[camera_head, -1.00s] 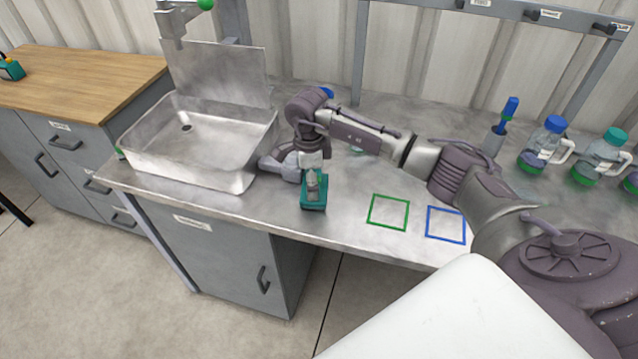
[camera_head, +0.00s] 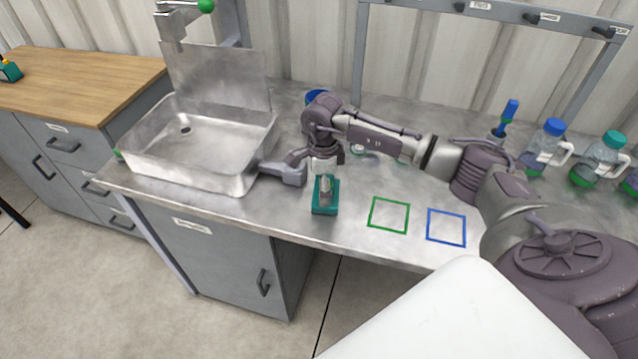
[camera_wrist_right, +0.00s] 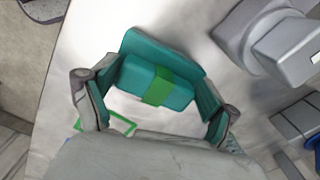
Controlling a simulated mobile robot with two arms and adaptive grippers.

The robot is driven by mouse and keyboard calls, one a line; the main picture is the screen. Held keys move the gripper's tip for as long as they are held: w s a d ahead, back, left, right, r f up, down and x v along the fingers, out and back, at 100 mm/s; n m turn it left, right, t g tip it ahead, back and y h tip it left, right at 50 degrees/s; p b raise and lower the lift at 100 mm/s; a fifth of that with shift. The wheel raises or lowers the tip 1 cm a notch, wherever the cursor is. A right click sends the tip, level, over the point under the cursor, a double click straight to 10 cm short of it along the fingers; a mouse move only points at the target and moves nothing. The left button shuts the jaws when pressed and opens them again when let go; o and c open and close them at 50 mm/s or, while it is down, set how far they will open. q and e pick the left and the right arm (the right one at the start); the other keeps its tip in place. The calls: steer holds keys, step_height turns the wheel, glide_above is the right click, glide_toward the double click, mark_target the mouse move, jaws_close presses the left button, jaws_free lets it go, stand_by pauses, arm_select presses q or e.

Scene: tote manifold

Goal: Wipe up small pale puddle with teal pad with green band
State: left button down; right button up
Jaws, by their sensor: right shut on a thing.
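The teal pad with a green band (camera_wrist_right: 158,85) is held in my right gripper (camera_wrist_right: 152,103), whose two fingers press on its opposite ends. In the head view the pad (camera_head: 325,202) is at the worktop's front part, under my right gripper (camera_head: 325,178) and left of the green square outline. It is low over the steel top; I cannot tell whether it touches. I cannot make out the small pale puddle; the pad, my arm or the glare on the steel may hide it. My left gripper is not in view.
The steel sink (camera_head: 200,150) stands to the left, with a grey fitting (camera_head: 285,174) between it and the pad. Green (camera_head: 389,215) and blue (camera_head: 446,227) square outlines mark clear worktop at right. Bottles (camera_head: 547,145) stand farther back right.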

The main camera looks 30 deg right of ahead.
steer(key=shift+r+p, duration=1.55)
steer(key=shift+r, duration=1.45)
steer(key=shift+r+p, duration=0.8)
steer(key=shift+r, duration=0.75)
steer(key=shift+d+f, duration=0.1)
